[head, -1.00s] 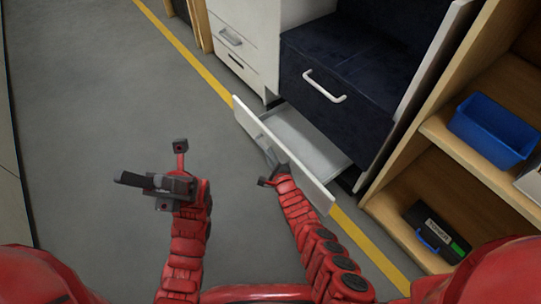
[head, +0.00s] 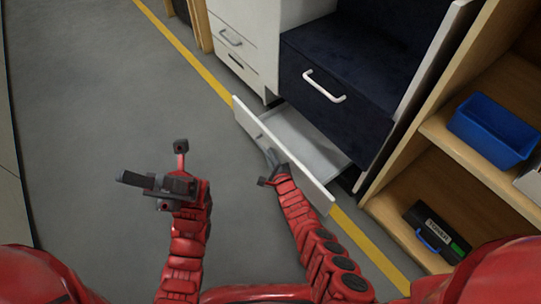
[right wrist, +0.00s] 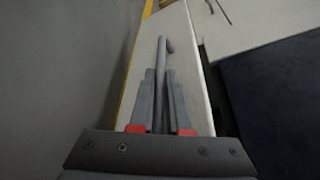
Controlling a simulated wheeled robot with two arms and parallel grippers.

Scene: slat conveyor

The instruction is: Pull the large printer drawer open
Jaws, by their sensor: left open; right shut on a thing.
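The large printer drawer (head: 312,141) is the low white drawer under the dark printer body. It stands pulled out, with its empty grey inside showing. Its white front (head: 300,178) also fills the middle of the right wrist view (right wrist: 185,60). My right gripper (head: 272,160) is at the drawer front, shut on the drawer handle (right wrist: 162,60); its two fingers (right wrist: 161,100) lie on either side of the bar. My left gripper (head: 150,185) is open and empty over the floor, left of the drawer and apart from it.
The dark upper drawer (head: 335,100) with a white handle is closed. A white cabinet (head: 240,40) stands at the left of the printer. A wooden shelf (head: 465,165) at the right holds a blue bin (head: 493,130) and a toner case (head: 435,230). The grey floor (head: 90,110) at left is clear.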

